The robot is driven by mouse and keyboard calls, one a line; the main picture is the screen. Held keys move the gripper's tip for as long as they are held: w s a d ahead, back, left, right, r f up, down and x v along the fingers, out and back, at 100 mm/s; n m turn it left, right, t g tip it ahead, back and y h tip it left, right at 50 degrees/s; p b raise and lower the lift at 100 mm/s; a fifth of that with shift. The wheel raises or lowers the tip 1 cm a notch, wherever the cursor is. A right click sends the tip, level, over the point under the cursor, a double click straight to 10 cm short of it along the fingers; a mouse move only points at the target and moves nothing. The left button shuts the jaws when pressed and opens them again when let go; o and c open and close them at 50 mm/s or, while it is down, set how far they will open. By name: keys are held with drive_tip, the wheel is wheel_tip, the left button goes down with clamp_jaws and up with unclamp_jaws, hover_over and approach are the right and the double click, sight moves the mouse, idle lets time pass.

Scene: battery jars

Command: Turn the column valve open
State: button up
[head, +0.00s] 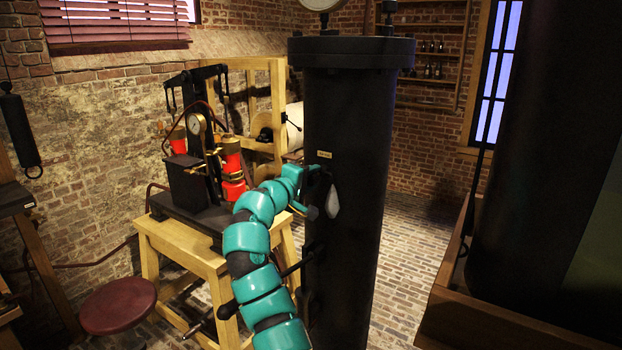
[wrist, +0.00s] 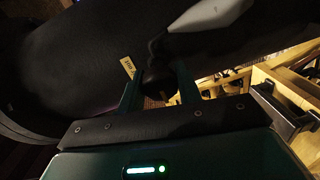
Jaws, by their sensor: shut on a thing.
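The tall black column (head: 345,130) stands in the middle of the head view, with a flanged top and a small brass label. It also fills the upper left of the wrist view (wrist: 70,60), where the label shows too. My gripper (head: 311,190) is at the column's left side, just below the label. In the wrist view, my gripper (wrist: 158,90) has its two fingers on either side of a dark rounded valve knob (wrist: 158,80) and is shut on it. A pale grey lever-like part (wrist: 208,14) lies just beyond the knob. The valve's exact turn angle is hard to tell.
A wooden bench (head: 205,262) with a black and red pump apparatus (head: 195,165) stands left of the column. A dark red stool (head: 118,305) is at lower left. A large dark cylinder (head: 545,150) stands on the right. Brick floor (head: 405,250) is clear between.

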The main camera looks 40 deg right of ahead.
drive_tip(key=o, duration=1)
drive_tip(key=shift+c, duration=0.2)
drive_tip(key=b+v, duration=0.5)
drive_tip(key=v, duration=1.2)
drive_tip(key=shift+a, duration=0.25)
drive_tip(key=shift+s, duration=0.1)
